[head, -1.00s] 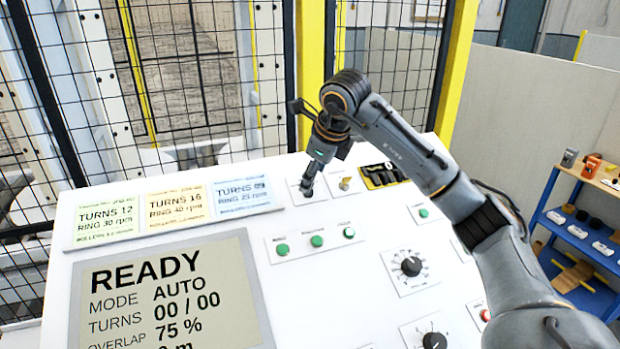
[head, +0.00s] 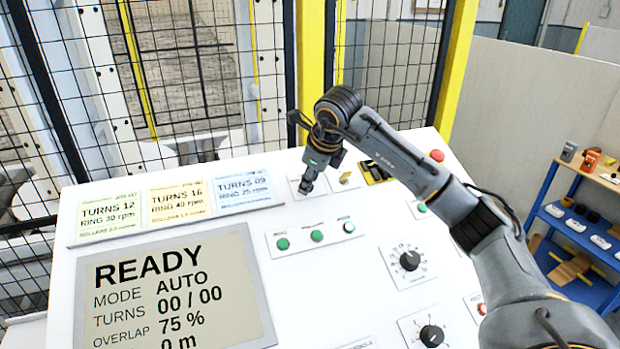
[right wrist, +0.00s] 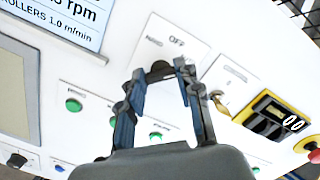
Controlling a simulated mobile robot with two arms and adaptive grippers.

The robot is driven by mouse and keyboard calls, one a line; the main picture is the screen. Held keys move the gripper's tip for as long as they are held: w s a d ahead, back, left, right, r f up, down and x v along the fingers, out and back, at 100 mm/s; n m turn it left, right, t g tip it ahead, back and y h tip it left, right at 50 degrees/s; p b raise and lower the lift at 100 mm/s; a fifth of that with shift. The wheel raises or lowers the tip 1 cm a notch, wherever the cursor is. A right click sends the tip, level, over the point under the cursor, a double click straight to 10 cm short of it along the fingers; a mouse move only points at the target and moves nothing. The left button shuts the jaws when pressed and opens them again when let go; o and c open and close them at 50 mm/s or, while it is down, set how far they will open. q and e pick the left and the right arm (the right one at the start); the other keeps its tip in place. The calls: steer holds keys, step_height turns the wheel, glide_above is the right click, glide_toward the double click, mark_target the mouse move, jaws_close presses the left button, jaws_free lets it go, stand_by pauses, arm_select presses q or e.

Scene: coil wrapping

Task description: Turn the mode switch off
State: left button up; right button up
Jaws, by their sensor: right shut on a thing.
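The mode switch is a small dark knob (right wrist: 161,69) on a white plate (head: 293,183) near the top of the sloped panel. An "OFF" label shows beside it in the right wrist view. My right gripper (head: 306,188) is at this plate, and its fingertips (right wrist: 162,76) are shut on the knob. The fingers hide much of the knob, so its exact angle is unclear. The large display (head: 170,290) reads READY and MODE AUTO. My left gripper is not in view.
A brass key switch (head: 345,179) and a yellow-black unit (head: 376,172) sit right of the switch. A red button (head: 437,155) is farther right. Green buttons (head: 317,236) and a black dial (head: 410,260) lie nearer. A mesh fence (head: 190,80) stands behind the panel.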

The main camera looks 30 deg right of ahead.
steer(key=shift+n, duration=0.3)
steer(key=n, duration=0.4)
steer(key=shift+n+g, duration=0.3)
steer(key=shift+n, duration=1.8)
steer(key=o, duration=1.2)
steer(key=shift+a, duration=0.1)
steer(key=shift+c, duration=0.2)
steer(key=v, duration=1.2)
steer(key=shift+d, duration=0.25)
